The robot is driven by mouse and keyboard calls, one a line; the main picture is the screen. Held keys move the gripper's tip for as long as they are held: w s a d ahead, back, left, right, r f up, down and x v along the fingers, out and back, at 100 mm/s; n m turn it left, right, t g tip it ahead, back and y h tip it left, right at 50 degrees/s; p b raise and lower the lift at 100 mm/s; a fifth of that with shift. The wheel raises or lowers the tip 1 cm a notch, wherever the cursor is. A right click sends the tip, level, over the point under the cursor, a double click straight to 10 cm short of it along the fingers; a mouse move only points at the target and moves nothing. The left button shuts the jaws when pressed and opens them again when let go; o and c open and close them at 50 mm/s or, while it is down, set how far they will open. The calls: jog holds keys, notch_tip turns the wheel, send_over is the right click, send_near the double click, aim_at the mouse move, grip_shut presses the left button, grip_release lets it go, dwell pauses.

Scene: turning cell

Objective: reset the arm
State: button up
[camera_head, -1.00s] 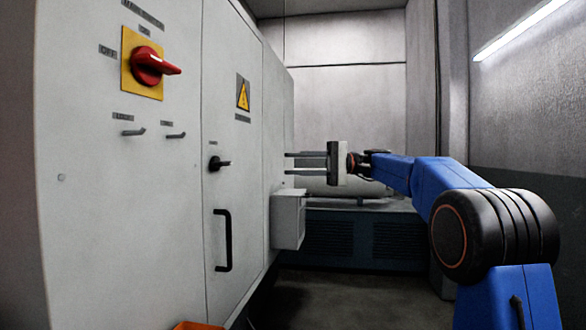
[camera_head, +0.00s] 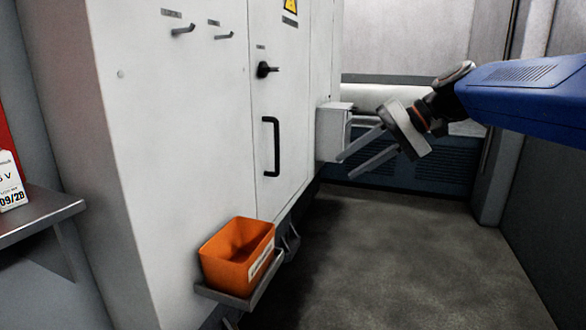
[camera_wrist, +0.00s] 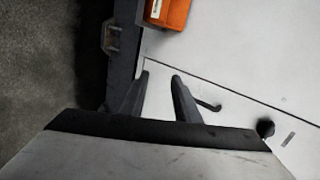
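My gripper (camera_head: 358,155) is at the end of my blue arm, right of the white cabinet (camera_head: 190,120) in the head view. Its two long fingers point down and left, with a clear gap between them. In the wrist view the fingers (camera_wrist: 158,80) also stand apart with nothing between them. The gripper is in the air and seems to touch nothing.
An orange bin (camera_head: 236,256) sits on a bracket low on the cabinet and shows in the wrist view (camera_wrist: 168,12). A black door handle (camera_head: 271,147) and a grey box (camera_head: 332,132) project near the gripper. A metal shelf (camera_head: 40,215) stands left. The floor (camera_head: 400,255) is clear.

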jog(key=s+d+f+n+t+h, duration=0.1)
jog(key=s+d+f+h, duration=0.4)
jog(key=s+f, duration=0.7)
jog(key=s+d+f+n+t+h, duration=0.1)
jog(key=s+d+f+h, duration=0.3)
jog(key=s+d+f, duration=0.6)
notch_tip(320, 180, down, 5)
jog(key=shift+s+r+n+h, duration=0.1)
jog(key=shift+s+n+h, duration=0.25)
jog(key=shift+s, duration=0.8)
jog(key=shift+d, duration=0.1)
jog(key=shift+c, duration=0.2)
